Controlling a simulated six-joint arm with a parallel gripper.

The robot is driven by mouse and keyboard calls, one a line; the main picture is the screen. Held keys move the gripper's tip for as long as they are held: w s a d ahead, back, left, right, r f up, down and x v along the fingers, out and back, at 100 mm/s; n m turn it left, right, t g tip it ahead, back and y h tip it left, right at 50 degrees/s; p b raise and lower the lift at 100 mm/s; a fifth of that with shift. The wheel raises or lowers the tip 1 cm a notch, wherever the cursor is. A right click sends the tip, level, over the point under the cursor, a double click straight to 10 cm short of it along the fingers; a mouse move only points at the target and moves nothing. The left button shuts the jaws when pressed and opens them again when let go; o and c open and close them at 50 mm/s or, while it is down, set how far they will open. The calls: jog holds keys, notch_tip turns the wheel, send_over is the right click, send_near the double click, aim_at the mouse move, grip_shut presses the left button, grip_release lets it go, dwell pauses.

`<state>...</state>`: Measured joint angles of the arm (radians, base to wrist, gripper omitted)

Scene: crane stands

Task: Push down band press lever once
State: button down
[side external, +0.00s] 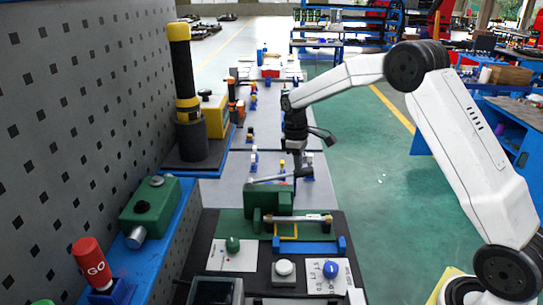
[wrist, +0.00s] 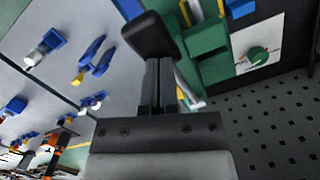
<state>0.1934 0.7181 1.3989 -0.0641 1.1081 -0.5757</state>
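The band press is a green block (side external: 268,198) on a dark base, and it also shows in the wrist view (wrist: 207,38). Its lever is a grey rod (side external: 270,179) that slopes slightly up to the right and ends in a black grip (side external: 305,172). In the wrist view the black grip (wrist: 150,36) lies just beyond my fingertips. My gripper (side external: 297,166) points down at the lever's grip end. Its two fingers (wrist: 159,62) are together with nothing seen between them. I cannot tell whether the tips touch the grip.
In front of the press are a metal rod (side external: 297,219), a blue bracket (side external: 318,245), a green knob (side external: 232,244), a white button (side external: 284,268) and a blue dial (side external: 330,268). Green floor is clear at the right.

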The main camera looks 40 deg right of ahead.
jog(key=shift+f, duration=0.55)
jog(key=shift+w+a+r, duration=0.3)
jog(key=shift+w+a, duration=0.05)
jog(key=shift+w, duration=0.35)
jog(key=shift+w+a+r, duration=0.25)
jog(key=shift+w+a, duration=0.05)
jog(key=shift+w, duration=0.4)
jog(key=shift+r, duration=0.1)
notch_tip(320, 180, up, 8)
jog(key=shift+w+a+f, duration=0.15)
jog(key=shift+w+f, duration=0.05)
jog(key=shift+w, duration=0.15)
dwell(0.5)
